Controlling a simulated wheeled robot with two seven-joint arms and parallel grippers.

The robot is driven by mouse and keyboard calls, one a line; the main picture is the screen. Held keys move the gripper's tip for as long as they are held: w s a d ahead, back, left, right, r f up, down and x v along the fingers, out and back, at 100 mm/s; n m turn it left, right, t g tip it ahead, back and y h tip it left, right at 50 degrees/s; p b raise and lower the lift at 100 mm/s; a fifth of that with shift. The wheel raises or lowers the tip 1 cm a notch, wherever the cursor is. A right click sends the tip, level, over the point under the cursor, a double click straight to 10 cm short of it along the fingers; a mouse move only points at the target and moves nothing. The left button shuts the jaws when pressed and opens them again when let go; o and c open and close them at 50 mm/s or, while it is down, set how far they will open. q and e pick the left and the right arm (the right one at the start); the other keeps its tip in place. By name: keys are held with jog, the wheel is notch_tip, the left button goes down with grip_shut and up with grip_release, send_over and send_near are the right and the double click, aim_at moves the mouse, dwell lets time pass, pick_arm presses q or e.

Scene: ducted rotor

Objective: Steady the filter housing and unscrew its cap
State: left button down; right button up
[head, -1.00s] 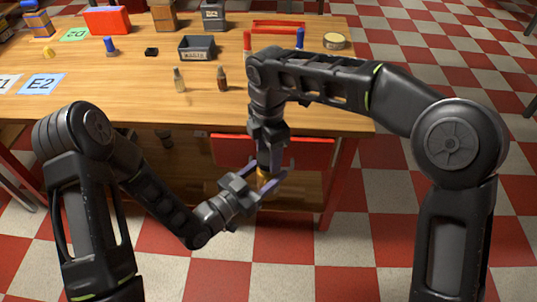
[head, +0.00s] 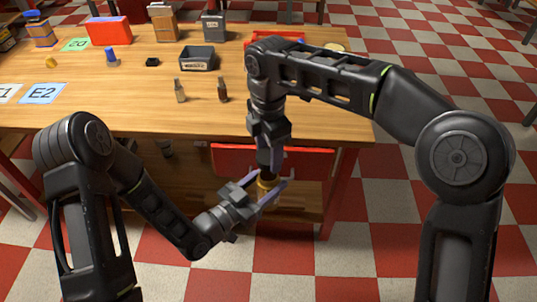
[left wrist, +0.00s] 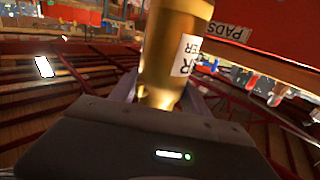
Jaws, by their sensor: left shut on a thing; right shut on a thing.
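The filter housing is a gold cylinder (head: 267,184), mostly hidden between the grippers in the head view. In the left wrist view the gold housing (left wrist: 172,45) stands large and close, with a white label on its side. My left gripper (head: 271,182) comes from the lower left and is shut on the housing, one finger on each side. My right gripper (head: 268,167) points down from above and is shut at the housing's top. The cap is hidden by the right gripper's fingers, so its outline cannot be made out.
The wooden table (head: 110,105) lies behind the grippers, with a red drawer front (head: 300,160) close behind them. Two small bottles (head: 180,90) (head: 222,90), a dark bin (head: 197,58) and a red box (head: 108,31) stand on it. Open checkered floor lies in front.

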pick_arm(q)
jog(key=shift+w+r, duration=0.1)
pick_arm(e)
jog(key=shift+d, duration=0.1)
